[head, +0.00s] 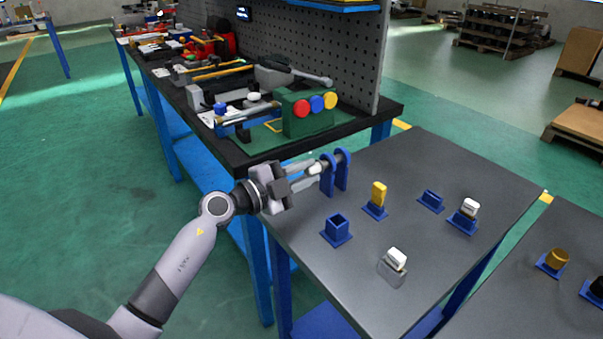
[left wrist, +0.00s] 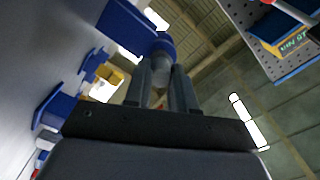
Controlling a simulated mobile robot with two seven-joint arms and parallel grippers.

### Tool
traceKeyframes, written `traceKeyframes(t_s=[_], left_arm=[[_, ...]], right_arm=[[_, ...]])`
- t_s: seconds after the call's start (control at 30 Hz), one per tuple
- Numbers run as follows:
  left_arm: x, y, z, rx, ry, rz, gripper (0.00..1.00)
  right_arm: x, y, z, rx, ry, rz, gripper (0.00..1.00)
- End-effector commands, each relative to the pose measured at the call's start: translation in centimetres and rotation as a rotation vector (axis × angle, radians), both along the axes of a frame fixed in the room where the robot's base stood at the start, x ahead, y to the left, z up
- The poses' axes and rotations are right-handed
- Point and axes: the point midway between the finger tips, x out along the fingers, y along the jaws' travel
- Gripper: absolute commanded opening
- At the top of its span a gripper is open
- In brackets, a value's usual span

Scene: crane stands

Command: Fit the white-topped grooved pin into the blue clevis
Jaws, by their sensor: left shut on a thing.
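The blue clevis (head: 328,178) stands upright at the back left edge of the grey table, with two rounded upright plates. My left gripper (head: 316,170) is close beside its left plate, pointing at its upper part. It is shut on a small pin, whose pale part (head: 313,168) shows only partly between the fingers. In the left wrist view the pin (left wrist: 161,77) looks like a grey round piece between the fingertips, in front of the blue clevis (left wrist: 128,25). I cannot tell whether the pin is inside the clevis hole. My right gripper is out of view.
The grey table (head: 300,220) also carries an empty blue socket (head: 337,231), a yellow block (head: 379,193) in a blue base, a low blue holder (head: 431,202) and two white-topped pieces (head: 397,258) (head: 470,207). A cluttered black bench (head: 250,158) with a pegboard stands behind.

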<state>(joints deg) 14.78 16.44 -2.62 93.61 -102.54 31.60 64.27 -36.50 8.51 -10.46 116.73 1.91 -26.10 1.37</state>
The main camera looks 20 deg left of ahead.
Motion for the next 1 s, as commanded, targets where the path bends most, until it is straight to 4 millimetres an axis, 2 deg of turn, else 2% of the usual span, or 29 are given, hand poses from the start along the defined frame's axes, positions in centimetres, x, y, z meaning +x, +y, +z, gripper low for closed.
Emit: traceKeyframes(t_s=[0.63,0.67,0.73,0.77,1.0], left_arm=[[1.3,-0.8,0.2,-0.002,-0.003,0.001,0.0],[1.3,-0.8,0.2,-0.002,-0.003,0.001,0.28],[1.3,-0.7,0.1,-0.002,-0.003,0.001,0.5],[1.3,-0.7,0.1,-0.001,-0.002,0.002,0.54],[1.2,-0.7,-0.1,0.0,0.002,0.0,0.54]], right_arm=[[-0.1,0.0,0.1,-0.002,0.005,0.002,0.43],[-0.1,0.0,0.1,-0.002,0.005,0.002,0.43],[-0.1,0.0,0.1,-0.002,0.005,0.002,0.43],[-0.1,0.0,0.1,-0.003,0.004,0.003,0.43],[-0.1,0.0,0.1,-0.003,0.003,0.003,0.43]])
